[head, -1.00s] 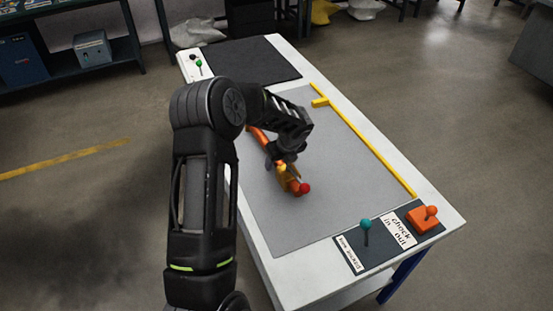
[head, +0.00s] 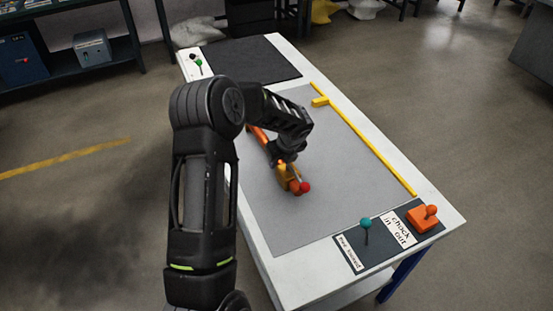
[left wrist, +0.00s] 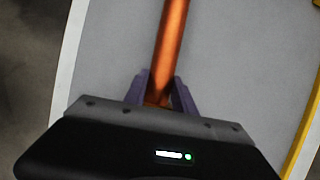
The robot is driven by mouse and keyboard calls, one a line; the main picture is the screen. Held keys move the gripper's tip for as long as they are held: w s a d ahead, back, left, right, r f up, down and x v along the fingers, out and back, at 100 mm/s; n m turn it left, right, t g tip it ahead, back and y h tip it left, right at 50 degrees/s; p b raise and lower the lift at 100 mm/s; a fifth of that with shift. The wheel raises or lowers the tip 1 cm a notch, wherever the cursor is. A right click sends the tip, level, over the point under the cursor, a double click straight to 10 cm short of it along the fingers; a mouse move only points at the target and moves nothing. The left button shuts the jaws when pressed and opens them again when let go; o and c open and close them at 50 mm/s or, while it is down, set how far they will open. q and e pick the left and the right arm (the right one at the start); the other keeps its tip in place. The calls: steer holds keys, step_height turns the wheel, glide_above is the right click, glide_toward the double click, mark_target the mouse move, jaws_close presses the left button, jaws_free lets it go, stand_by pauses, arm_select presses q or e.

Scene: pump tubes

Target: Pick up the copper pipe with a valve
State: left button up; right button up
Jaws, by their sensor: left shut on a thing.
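The copper pipe with a valve (head: 257,134) lies along the left part of the grey mat. Its near end carries a yellow-orange valve body (head: 286,178) and a red knob (head: 304,187). My left gripper (head: 283,162) points down over the pipe near the valve end and partly hides it. In the left wrist view the pipe (left wrist: 171,40) runs up from between the two fingers of my left gripper (left wrist: 157,92), which are shut on it. The valve does not show in that view. My right gripper is in neither view.
The white table (head: 452,217) carries a grey mat (head: 330,160), a yellow strip (head: 370,145) along the right and a dark mat (head: 255,60) at the back. A teal-knobbed lever (head: 366,225) and an orange lever block (head: 425,217) stand at the near edge.

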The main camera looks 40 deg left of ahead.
arm_select(q)
jaws_close()
stand_by(0.8)
